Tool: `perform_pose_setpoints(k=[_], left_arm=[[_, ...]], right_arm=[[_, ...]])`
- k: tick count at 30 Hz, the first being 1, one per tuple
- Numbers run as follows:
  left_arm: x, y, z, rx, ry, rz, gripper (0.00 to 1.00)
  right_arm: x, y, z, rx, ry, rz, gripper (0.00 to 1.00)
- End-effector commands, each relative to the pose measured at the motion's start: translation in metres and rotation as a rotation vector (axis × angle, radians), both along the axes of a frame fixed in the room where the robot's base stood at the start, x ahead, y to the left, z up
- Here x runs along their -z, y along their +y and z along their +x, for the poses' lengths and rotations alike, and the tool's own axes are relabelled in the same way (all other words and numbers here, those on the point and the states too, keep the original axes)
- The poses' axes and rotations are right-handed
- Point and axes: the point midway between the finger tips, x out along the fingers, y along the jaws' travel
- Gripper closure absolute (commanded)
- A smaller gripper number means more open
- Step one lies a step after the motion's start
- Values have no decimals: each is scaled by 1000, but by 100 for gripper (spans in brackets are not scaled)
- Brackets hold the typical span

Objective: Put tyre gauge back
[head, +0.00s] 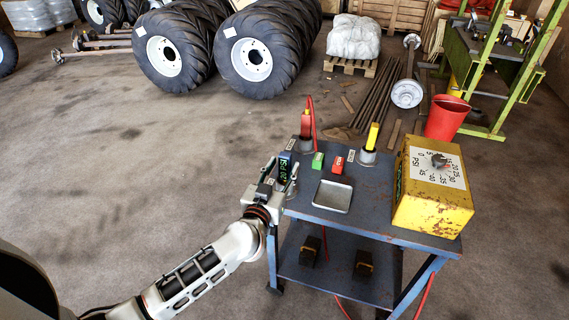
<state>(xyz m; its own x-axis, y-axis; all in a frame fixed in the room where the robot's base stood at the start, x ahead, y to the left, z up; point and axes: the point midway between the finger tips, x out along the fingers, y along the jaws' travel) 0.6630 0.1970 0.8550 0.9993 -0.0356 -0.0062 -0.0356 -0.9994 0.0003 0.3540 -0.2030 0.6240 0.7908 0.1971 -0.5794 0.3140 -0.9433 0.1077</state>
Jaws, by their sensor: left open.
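The tyre gauge, seemingly the dark upright device with a lit display (284,167), is at the left edge of the blue table (385,222). My left gripper (278,180) is open at the gauge, with its fingers close around or beside it; I cannot tell whether they touch it. The gripper hides the gauge's lower part, so what it rests on is unclear. A red-handled tool (305,125) with a red hose stands in a round holder at the back left of the table. A yellow-handled tool (372,137) stands in another holder at the back. My right gripper is not in view.
A green block (318,160), a red block (338,164) and a shallow metal tray (333,196) are mid-table. A yellow box with a PSI dial (432,210) fills the right end. A red bucket (446,118) stands behind. The floor at left is clear.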

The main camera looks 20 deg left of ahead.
Motion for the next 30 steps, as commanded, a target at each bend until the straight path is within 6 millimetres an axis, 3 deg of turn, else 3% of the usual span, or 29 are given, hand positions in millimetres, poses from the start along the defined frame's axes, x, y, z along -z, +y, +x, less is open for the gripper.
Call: perform_pose_setpoints(k=[9, 20, 26, 30], left_arm=[[-2, 2, -67, 1, 1, 0, 59], [-3, 2, -101, 9, -16, -5, 59], [-12, -21, -130, 115, -107, -19, 59], [5, -47, -163, 244, -98, 4, 59]], right_arm=[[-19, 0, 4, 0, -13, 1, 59], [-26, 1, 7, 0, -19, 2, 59], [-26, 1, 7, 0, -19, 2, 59], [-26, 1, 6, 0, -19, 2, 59]])
